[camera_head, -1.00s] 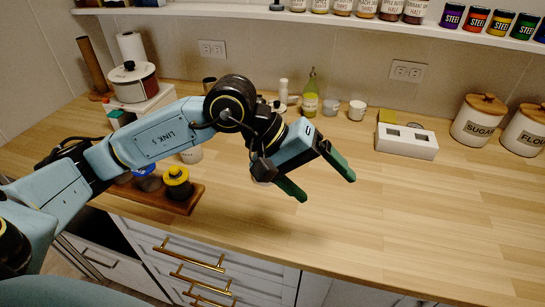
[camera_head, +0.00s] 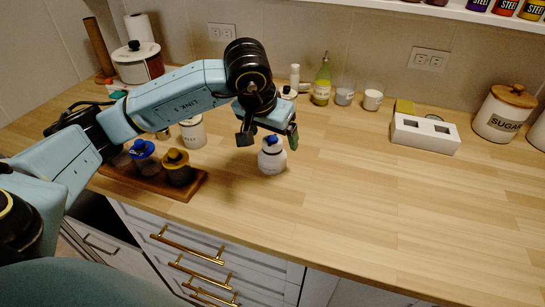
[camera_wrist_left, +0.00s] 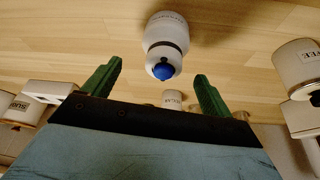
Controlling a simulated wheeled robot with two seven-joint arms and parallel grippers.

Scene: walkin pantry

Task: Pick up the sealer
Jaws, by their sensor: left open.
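A white, rounded, bottle-like device (camera_head: 272,160) with a dark band and a blue tip stands upright on the wooden counter; I take it to be the sealer. My left gripper (camera_head: 269,138) is open just above it, and the gripper hides part of its top in the head view. In the left wrist view the sealer (camera_wrist_left: 165,42) shows whole, with its blue tip between the two green fingers (camera_wrist_left: 157,72) and its body beyond them. There is room on both sides, and no finger is seen touching it. My right gripper is out of view.
A wooden tray (camera_head: 187,190) with lidded jars is to the left. A white canister (camera_head: 193,133) stands behind it. A bottle (camera_head: 322,82) and cups (camera_head: 373,100) are at the back. A white box with square openings (camera_head: 425,134) is right. The front right counter is clear.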

